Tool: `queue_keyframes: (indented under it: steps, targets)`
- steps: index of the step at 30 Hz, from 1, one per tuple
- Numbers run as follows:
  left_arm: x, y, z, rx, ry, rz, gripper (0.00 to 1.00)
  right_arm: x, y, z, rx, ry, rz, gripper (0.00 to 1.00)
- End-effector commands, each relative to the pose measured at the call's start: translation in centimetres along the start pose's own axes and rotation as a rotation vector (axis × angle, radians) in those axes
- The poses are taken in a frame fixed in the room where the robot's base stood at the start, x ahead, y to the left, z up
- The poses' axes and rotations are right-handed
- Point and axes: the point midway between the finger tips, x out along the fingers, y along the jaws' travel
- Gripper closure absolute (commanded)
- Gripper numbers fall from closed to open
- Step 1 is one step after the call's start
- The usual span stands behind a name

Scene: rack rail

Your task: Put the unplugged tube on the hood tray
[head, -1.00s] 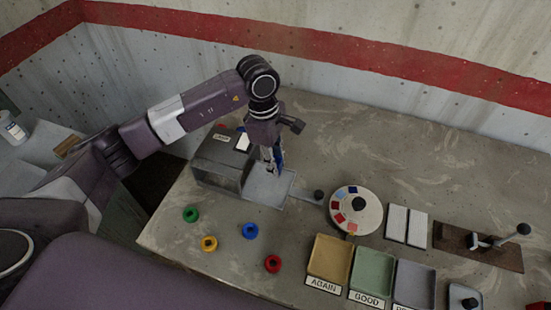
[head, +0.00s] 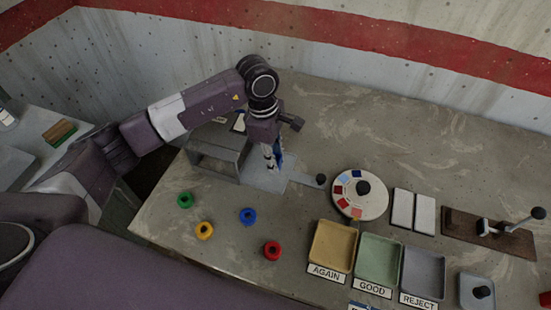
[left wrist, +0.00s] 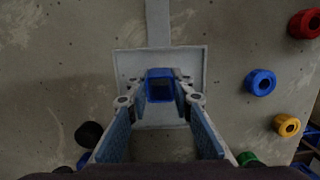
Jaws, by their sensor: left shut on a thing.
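My left gripper (head: 271,163) points down over the grey hood tray (head: 262,183). It is shut on a small blue-rimmed piece with a dark middle, which I take as the tube (left wrist: 160,86). In the left wrist view the tube sits between the two fingertips, in front of the tray (left wrist: 128,62). In the head view the fingers mostly hide the tube. I cannot tell whether its lower end touches the tray. The grey hood (head: 216,153) stands just left of the tray. My right gripper is not in view.
Green (head: 185,200), yellow (head: 204,230), blue (head: 248,215) and red (head: 272,250) rings lie in front. The bench behind is clear.

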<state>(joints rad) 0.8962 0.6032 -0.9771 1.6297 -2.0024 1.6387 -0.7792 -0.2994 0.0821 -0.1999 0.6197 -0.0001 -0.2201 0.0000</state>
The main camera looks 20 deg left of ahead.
Motion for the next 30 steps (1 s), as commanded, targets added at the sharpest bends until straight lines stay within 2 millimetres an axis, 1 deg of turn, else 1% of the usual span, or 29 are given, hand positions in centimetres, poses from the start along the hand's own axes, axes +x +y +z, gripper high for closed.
queue_keyframes:
  steps: [1, 12, 30]
  targets:
    - [0.18, 0.02, -0.03, 0.0, 0.0, 0.001, 0.96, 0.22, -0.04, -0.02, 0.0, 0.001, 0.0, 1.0]
    - [0.12, 0.0, -0.03, 0.0, 0.0, 0.0, 0.96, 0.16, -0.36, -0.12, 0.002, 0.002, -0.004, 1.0]
    - [0.6, -0.01, -0.09, 0.001, 0.0, 0.0, 0.96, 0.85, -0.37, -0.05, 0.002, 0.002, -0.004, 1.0]
